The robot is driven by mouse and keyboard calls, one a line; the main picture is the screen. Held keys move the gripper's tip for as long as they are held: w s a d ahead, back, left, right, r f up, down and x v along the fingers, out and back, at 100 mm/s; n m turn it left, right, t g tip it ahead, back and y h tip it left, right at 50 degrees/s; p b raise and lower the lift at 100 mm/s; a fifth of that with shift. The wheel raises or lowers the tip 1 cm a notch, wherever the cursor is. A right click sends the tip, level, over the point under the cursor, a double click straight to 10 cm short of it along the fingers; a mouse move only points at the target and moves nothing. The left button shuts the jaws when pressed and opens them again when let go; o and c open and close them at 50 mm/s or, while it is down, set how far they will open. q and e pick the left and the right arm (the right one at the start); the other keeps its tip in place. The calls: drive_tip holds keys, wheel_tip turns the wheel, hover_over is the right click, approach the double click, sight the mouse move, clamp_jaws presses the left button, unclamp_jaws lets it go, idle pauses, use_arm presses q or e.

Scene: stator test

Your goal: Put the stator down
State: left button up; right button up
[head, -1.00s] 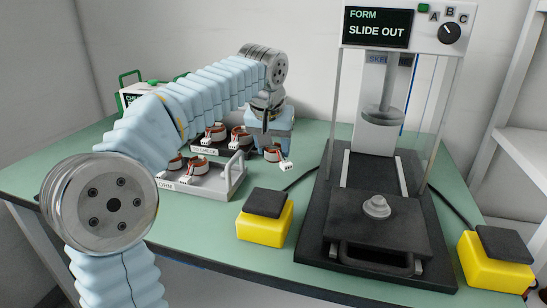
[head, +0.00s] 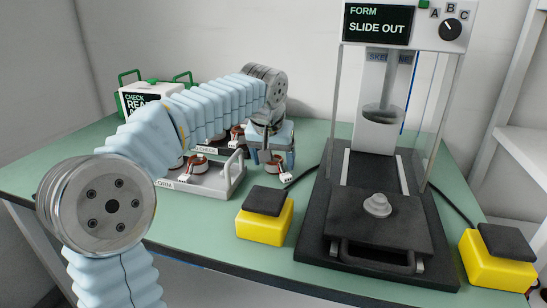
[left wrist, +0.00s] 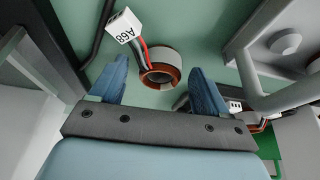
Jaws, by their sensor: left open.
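The stator (head: 275,166), a copper-wound ring with a white plug on leads, is on the green table (head: 215,222), right of the grey tray. In the left wrist view the stator (left wrist: 161,66) shows with its plug (left wrist: 124,25) marked A68. My left gripper (head: 277,159) is pointed down over it and open. In the left wrist view its fingertips (left wrist: 160,72) are on either side of the ring, with gaps visible between them and the ring. My right gripper is not in view.
A grey handled tray (head: 218,187) with stators is just left of the gripper; a second tray marked CHECK is behind it. A press (head: 376,218) reading SLIDE OUT stands right, between yellow button boxes (head: 263,226) (head: 497,266). A black cable runs behind the stator.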

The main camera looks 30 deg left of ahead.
sight(287, 176)
use_arm(q)
drive_tip(key=v, duration=1.1)
drive_tip(key=shift+s+d+r+p, duration=0.1)
drive_tip(key=shift+r+p, duration=0.25)
drive_tip(key=shift+p, duration=0.05)
drive_tip(key=shift+c, duration=0.7)
drive_tip(key=shift+s+d+r, duration=0.1)
drive_tip(key=shift+d+r, duration=0.05)
drive_tip(key=shift+d, duration=0.15)
drive_tip(key=shift+c, duration=1.1)
drive_tip(key=d+n, duration=0.2)
drive_tip(key=d+n+g+y, duration=0.1)
drive_tip(key=d+n, duration=0.2)
drive_tip(key=s+d+n+y, duration=0.1)
drive_tip(key=d+n, duration=0.1)
drive_tip(key=shift+d+r+n+g, duration=0.35)
drive_tip(key=shift+r+n+g, duration=0.05)
drive_tip(key=shift+c, duration=0.3)
drive_tip(key=shift+n, duration=0.3)
drive_tip(key=x, duration=1.3)
drive_tip(key=shift+s+a+f, duration=0.1)
drive_tip(key=shift+a+f, duration=0.15)
drive_tip(key=shift+a, duration=0.05)
